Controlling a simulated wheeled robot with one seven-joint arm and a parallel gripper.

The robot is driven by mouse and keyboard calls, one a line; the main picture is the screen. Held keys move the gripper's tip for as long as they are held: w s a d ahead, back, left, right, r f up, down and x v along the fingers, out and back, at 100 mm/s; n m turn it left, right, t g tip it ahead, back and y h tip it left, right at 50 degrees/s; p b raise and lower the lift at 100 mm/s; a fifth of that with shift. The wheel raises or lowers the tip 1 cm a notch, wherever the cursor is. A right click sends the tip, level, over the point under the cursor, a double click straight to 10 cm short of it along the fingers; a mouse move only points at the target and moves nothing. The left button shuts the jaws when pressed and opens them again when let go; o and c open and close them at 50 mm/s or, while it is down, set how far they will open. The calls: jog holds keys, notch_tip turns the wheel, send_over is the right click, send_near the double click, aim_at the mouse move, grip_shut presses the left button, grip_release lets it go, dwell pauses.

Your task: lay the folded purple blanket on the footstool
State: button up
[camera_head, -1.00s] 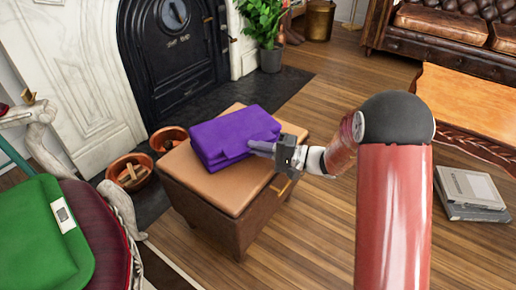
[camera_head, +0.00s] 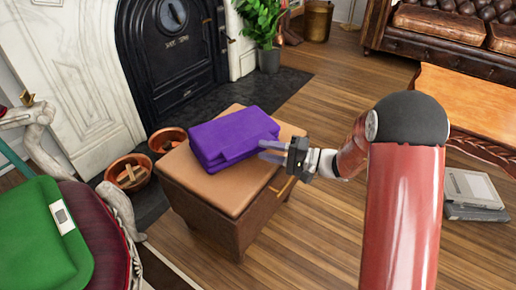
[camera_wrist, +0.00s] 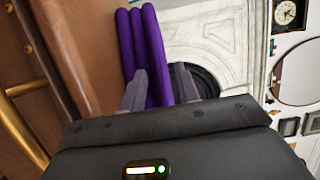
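The folded purple blanket (camera_head: 232,138) lies flat on the tan leather top of the footstool (camera_head: 222,195), toward its back. My gripper (camera_head: 268,150) is at the blanket's right side, with its two fingers spread and nothing visibly held. In the wrist view, the blanket's folded edge (camera_wrist: 143,40) shows as several purple layers beyond and partly between the open fingers (camera_wrist: 160,88). The footstool's brown side shows at the left there. I cannot tell whether a fingertip still touches the blanket.
Two copper bowls (camera_head: 126,173) stand left of the footstool. A chair with a green cushion (camera_head: 38,240) is at the lower left. The black fireplace (camera_head: 175,60) is behind. A wooden table (camera_head: 465,100) and stacked books (camera_head: 474,190) are at the right. Wooden floor in front is clear.

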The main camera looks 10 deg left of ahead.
jog(key=d, duration=0.8)
jog(key=s+d+r+n+g+h, duration=0.1)
jog(key=s+r+g+h, duration=0.2)
jog(key=s, duration=0.5)
jog(key=s+d+r+n+h, duration=0.1)
jog(key=s+d+r+h, duration=0.15)
jog(key=s+h, duration=0.35)
jog(key=s+d+r+m+t+h, duration=0.1)
jog(key=s+d+r+t+h, duration=0.4)
jog(key=s+d+t+h, duration=0.2)
jog(key=s+d+h, duration=0.2)
jog(key=s+d, duration=0.2)
jog(key=d, duration=0.2)
notch_tip(320, 180, up, 10)
jog(key=p, duration=1)
jog(key=shift+r+p, duration=0.2)
jog(key=shift+p, duration=0.1)
